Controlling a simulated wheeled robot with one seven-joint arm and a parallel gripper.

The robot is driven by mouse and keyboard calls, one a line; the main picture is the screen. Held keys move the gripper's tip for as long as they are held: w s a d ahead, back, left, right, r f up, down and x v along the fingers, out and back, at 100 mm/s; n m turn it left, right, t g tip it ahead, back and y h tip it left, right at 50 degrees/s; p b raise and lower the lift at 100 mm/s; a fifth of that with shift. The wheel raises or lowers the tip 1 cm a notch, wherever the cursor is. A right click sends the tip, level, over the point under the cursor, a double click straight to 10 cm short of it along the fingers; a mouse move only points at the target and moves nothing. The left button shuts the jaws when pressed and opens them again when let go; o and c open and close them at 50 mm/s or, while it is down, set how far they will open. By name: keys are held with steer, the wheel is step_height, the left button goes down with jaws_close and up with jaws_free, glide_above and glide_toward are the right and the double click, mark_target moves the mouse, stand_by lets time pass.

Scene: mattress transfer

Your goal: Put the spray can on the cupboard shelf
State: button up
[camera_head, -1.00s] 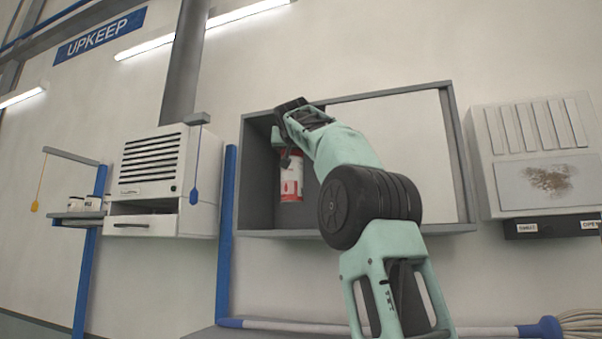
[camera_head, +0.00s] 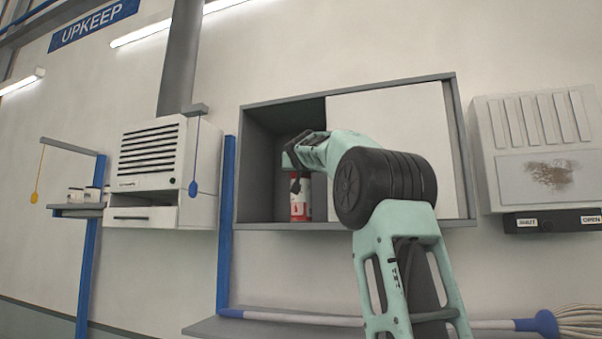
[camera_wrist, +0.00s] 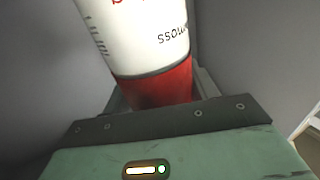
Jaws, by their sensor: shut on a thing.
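The spray can (camera_head: 299,205) is red and white and stands about upright inside the left, open half of the wall cupboard (camera_head: 252,227), with its base at or just above the shelf; I cannot tell if it touches. My gripper (camera_head: 298,178) is inside the cupboard, shut on the can's upper part. In the wrist view the can (camera_wrist: 150,45) fills the top middle, white with a red band, and my gripper (camera_wrist: 155,100) is around it. The can's top is hidden by my gripper in the head view.
A white sliding panel (camera_head: 385,115) covers the cupboard's right half. A white louvred unit (camera_head: 150,165) hangs to the left, past a blue post (camera_head: 227,225). A white box (camera_head: 540,150) hangs to the right. A mop (camera_head: 490,324) lies on the ledge (camera_head: 215,326) below.

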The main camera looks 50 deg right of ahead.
steer(key=shift+d+f, duration=0.1)
steer(key=shift+d, duration=0.05)
steer(key=o, duration=1.5)
steer(key=shift+f, duration=0.1)
steer(key=shift+o, duration=0.2)
steer(key=shift+s+a+f+b, duration=0.1)
steer(key=shift+s+a+b, duration=0.15)
steer(key=shift+a+b, duration=0.15)
steer(key=b+v, duration=0.5)
steer(key=v, duration=0.6)
steer(key=shift+b, duration=0.35)
